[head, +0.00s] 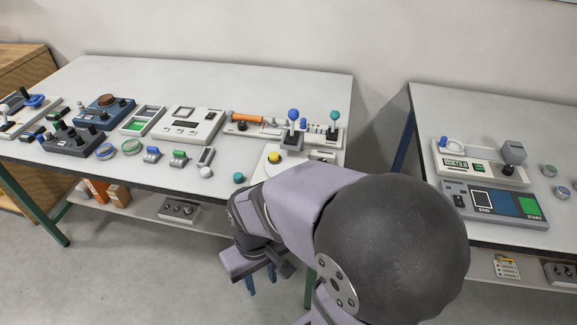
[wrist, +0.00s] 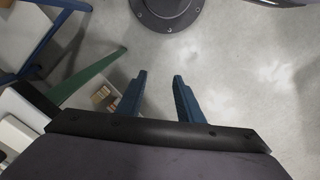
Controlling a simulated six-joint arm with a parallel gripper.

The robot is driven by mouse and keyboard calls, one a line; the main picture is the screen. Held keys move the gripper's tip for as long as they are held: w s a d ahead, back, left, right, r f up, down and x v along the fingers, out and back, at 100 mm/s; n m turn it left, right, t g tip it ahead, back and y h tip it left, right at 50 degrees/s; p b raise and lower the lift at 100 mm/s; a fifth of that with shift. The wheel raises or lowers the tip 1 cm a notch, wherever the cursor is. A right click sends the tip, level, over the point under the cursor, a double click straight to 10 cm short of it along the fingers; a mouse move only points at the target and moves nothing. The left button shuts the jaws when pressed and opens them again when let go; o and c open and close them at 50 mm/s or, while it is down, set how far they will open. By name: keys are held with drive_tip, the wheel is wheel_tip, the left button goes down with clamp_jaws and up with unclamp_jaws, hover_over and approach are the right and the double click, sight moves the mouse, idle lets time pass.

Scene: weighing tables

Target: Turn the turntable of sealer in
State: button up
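My gripper (head: 261,281) hangs in front of the near edge of the left table, below its top. In the wrist view my gripper (wrist: 159,80) has its two blue fingers apart, with only floor between them. It touches nothing. I cannot make out which device is the sealer, and no turntable can be identified for certain. A white device with a yellow round knob (head: 274,157) stands at the right end of the left table, partly hidden behind my arm. Another device (head: 482,163) with a blue-and-white part and a grey block stands on the right table.
The left table (head: 230,85) holds several panels, knobs and levers, including a blue-topped lever (head: 293,114) and a green-topped lever (head: 334,115). A panel with a green START area (head: 528,206) is on the right table (head: 480,110). A gap separates the tables.

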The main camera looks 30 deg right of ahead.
drive_tip(key=w+d+r+n+g+h+p, duration=0.2)
drive_tip(key=w+d+r+n+h+p, duration=0.15)
drive_tip(key=d+n+h, duration=0.6)
drive_tip(key=w+d+r+n+t+h, duration=0.1)
drive_tip(key=w+n, duration=0.2)
drive_tip(key=w, duration=0.1)
drive_tip(key=w+d+r+n+t+h+p, duration=0.1)
drive_tip(key=w+d+r+n, duration=0.1)
drive_tip(key=w+n, duration=0.1)
drive_tip(key=w+d+r+n+t+h, duration=0.1)
drive_tip(key=w+n+t, duration=0.1)
drive_tip(key=w+n, duration=0.2)
drive_tip(key=shift+w+d+r+h, duration=0.3)
drive_tip(key=shift+w+d, duration=0.1)
drive_tip(key=shift+w, duration=0.15)
drive_tip(key=shift+w+r+n+t, duration=0.15)
drive_tip(key=shift+w+n+t, duration=0.2)
drive_tip(key=shift+w, duration=0.15)
drive_tip(key=shift+p+x, duration=0.6)
drive_tip(key=shift+x, duration=3.05)
drive_tip(key=shift+c, duration=0.4)
clamp_jaws()
